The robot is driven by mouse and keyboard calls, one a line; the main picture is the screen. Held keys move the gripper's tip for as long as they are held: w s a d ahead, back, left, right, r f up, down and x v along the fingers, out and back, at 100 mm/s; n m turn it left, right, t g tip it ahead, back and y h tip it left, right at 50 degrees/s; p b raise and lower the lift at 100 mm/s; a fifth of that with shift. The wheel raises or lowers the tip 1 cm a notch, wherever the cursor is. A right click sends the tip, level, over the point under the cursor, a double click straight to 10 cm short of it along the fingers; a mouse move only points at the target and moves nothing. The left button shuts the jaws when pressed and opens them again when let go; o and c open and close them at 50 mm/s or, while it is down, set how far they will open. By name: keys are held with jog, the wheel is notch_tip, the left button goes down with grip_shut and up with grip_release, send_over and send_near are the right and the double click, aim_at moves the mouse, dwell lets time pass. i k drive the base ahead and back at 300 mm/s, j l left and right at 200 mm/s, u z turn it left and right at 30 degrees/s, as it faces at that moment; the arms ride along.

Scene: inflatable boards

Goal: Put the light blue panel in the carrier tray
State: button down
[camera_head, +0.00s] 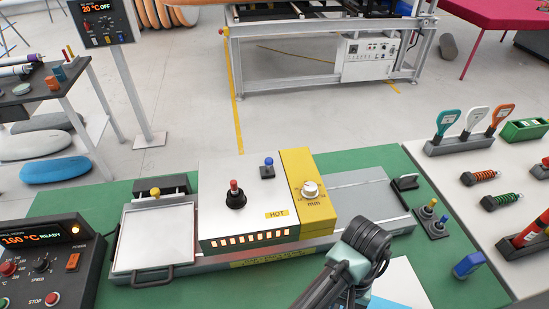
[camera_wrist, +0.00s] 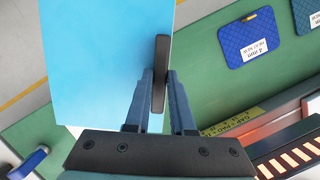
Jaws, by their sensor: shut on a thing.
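The light blue panel (camera_wrist: 100,60) fills the upper left of the wrist view. A dark upright bar (camera_wrist: 160,60) shows at its right edge, between my fingers. My gripper (camera_wrist: 160,95) is shut there on the panel's edge; the exact contact is hidden. In the head view my gripper (camera_head: 368,243) is at the front, right of the yellow block, and part of a pale panel (camera_head: 405,280) shows beside and below it. The carrier tray (camera_head: 153,237) is a pale flat tray with a dark front handle, on the left of the machine. No panel shows in it.
The heated housing (camera_head: 240,200) marked HOT and the yellow block (camera_head: 305,190) stand between my gripper and the tray. The control box (camera_head: 45,265) is at front left. A rack of paddles (camera_head: 470,135) is at right. A blue quilted pad (camera_wrist: 250,38) lies on the green surface.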

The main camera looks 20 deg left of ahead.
aim_at(157, 236)
jog(key=k+j, duration=0.3)
jog(key=k+j+u, duration=0.1)
jog(key=k+j, duration=0.15)
jog(key=j, duration=0.15)
jog(key=u, duration=1.1)
jog(key=i+l, duration=0.3)
jog(key=i, duration=0.15)
